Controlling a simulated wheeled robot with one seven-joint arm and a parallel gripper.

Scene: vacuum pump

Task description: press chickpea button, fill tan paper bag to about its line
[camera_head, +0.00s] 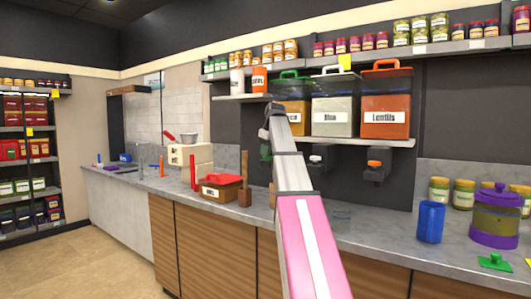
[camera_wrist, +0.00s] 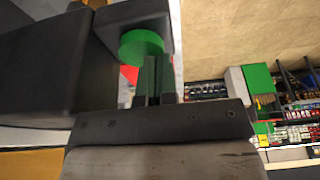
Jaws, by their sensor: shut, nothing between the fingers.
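The left bin (camera_head: 294,112) on the wall shelf has a green handle and yellowish-tan contents. My arm hides much of its front and any label, so I cannot read chickpea on it. A round green button (camera_wrist: 141,46) under a dark housing shows large in the wrist view; a green bit (camera_head: 265,151) shows beside my arm in the head view. My gripper (camera_wrist: 160,75) is shut and empty, its fingertips right at the button's edge; whether they touch I cannot tell. My arm hides the gripper in the head view. I cannot make out a tan paper bag in either view.
Bins of white and orange contents, the latter labelled Lentils (camera_head: 386,102), stand to the right, with dispensers below, one orange-buttoned (camera_head: 374,168). The counter holds a blue cup (camera_head: 430,222), a purple-lidded container (camera_head: 496,214) and a brown box (camera_head: 220,187). Counter in front of the blue cup is bare.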

